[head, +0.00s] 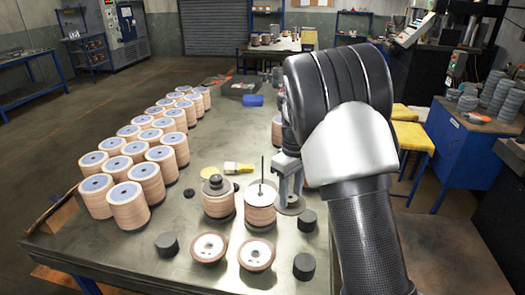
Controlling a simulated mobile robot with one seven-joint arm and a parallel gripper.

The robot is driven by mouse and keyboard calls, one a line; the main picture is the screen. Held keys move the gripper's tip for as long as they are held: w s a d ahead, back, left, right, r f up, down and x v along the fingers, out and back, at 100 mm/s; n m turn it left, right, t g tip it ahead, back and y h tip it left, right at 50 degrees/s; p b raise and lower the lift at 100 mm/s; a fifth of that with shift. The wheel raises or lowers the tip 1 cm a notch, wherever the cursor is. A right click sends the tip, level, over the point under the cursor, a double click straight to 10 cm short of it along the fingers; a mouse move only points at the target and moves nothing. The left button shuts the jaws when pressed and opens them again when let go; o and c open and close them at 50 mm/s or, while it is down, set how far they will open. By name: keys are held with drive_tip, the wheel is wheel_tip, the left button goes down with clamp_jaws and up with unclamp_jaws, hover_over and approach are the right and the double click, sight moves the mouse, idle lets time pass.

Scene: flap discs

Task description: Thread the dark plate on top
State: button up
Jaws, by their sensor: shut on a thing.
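A stack of tan flap discs (260,215) stands near the middle of the table, with a thin upright rod (262,170) rising from its centre. No dark plate shows on top of this stack. My gripper (289,192) points down just right of the stack and is shut on a dark grey round plate (291,209), partly hidden by its fingers. The plate is low, beside the stack and apart from the rod; I cannot tell whether it touches the table. A second stack (218,206) to the left carries a dark plate and a knob (215,183) on top.
Two loose flap discs (208,248) lie in front of the stacks. Black cylinders (304,266) stand around them. Rows of disc stacks (128,206) fill the table's left side. A yellow-handled brush (238,168) lies behind the stacks.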

drive_tip(key=w+a+r+n+p, duration=0.2)
drive_tip(key=w+a+r+n, duration=0.65)
drive_tip(key=n, duration=0.25)
drive_tip(key=shift+n, duration=0.3)
drive_tip(key=f+b, duration=0.2)
drive_tip(key=f, duration=0.1)
drive_tip(key=f+b, duration=0.3)
drive_tip(key=shift+w+a+b, duration=0.15)
drive_tip(key=shift+w+b, duration=0.05)
drive_tip(key=shift+b, duration=0.1)
drive_tip(key=shift+f+b, duration=0.55)
drive_tip(key=shift+f, duration=1.05)
drive_tip(key=shift+f+b, duration=0.65)
drive_tip(key=shift+f, duration=0.7)
drive_tip(key=o, duration=1.5)
